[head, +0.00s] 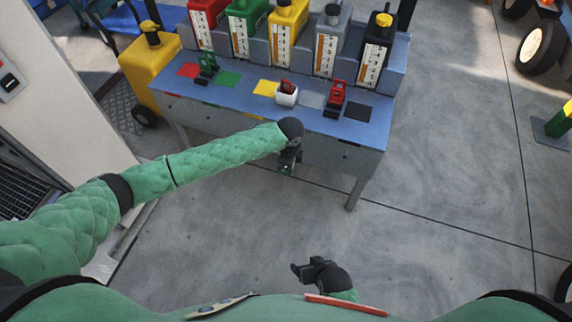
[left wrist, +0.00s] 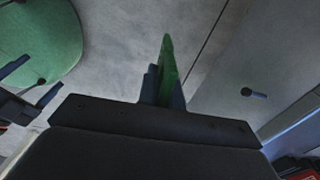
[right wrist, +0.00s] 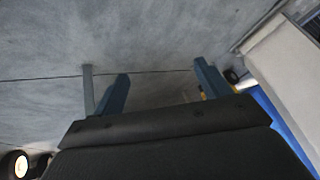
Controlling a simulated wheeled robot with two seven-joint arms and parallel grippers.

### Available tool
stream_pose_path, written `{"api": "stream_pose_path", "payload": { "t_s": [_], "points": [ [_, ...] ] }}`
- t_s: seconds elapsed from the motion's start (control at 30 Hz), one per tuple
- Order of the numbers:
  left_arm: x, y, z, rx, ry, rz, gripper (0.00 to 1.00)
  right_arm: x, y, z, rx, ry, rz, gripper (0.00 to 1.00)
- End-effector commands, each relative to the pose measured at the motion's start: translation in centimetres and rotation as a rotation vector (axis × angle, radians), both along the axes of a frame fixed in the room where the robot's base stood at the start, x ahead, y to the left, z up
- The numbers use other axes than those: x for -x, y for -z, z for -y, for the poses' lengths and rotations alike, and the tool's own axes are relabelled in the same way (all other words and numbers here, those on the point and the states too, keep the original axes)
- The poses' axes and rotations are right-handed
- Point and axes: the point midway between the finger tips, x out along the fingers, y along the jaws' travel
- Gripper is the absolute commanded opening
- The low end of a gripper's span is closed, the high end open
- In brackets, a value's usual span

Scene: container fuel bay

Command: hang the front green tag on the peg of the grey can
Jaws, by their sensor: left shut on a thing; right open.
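My left gripper (head: 287,167) is in front of the bench's front edge, pointing down. In the left wrist view it is shut on a thin green tag (left wrist: 167,75), which stands edge-on between the fingers. In the head view the tag is barely visible. The grey can (head: 327,45) stands at the back of the bench, between the yellow and black cans, with a white scale on its front. Its peg is too small to make out. My right gripper (head: 304,270) is low near my body, away from the bench. In the right wrist view its fingers (right wrist: 160,88) are apart and empty.
The blue-grey bench (head: 215,97) carries red (head: 206,22), green (head: 245,28), yellow (head: 287,30) and black (head: 376,50) cans.

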Motion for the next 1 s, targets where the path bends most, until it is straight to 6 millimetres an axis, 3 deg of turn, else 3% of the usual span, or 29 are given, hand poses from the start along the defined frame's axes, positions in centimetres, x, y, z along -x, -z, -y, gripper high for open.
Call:
{"api": "stream_pose_path", "payload": {
  "t_s": [0.2, 0.4, 0.67, 1.0],
  "points": [
    [-0.6, 1.4, 0.3, 0.000, 0.262, 0.001, 0.00, -0.6, -0.8, -0.5, -0.020, 0.004, 0.036, 0.76],
    [-0.8, 1.9, 0.3, -0.001, 0.404, 0.002, 0.00, -1.0, -1.3, -0.7, -0.029, 0.006, 0.055, 0.76],
    [-1.0, 2.1, 0.3, -0.001, 0.442, 0.002, 0.00, -1.0, -0.9, -0.7, -0.031, 0.008, 0.062, 0.76],
    [-1.5, 2.2, 0.5, -0.001, 0.440, 0.002, 0.00, -0.9, 1.2, -0.8, -0.034, 0.015, 0.080, 0.76]
  ]
}}
